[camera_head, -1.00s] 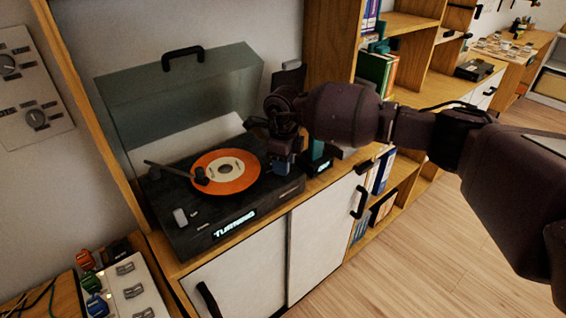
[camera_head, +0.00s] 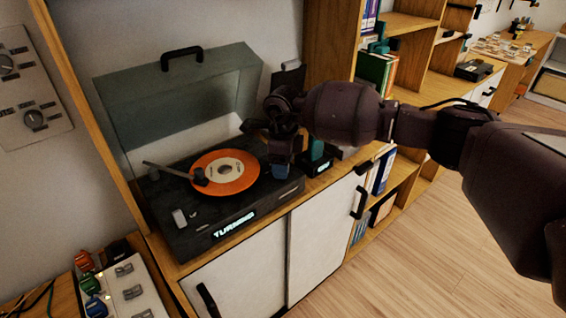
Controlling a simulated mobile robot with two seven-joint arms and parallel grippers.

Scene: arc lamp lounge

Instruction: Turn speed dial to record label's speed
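The black turntable (camera_head: 250,208) sits on the wooden cabinet with its clear lid (camera_head: 185,95) raised. An orange record (camera_head: 238,182) with a pale label lies on the platter. The label's print is too small to read. The tonearm (camera_head: 170,171) reaches over the record's left edge. My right gripper (camera_head: 281,170) is over the turntable's right side, pointing down beside the record. I cannot see whether its fingers are open or shut. The speed dial is not visible; the gripper may cover it. My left gripper is not in view.
A small dark device with a teal part (camera_head: 317,160) stands close right of the gripper. A bookshelf (camera_head: 410,60) is behind my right arm. Wall panels with knobs (camera_head: 33,118) are at the left, and a white switch box (camera_head: 130,285) is at the lower left.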

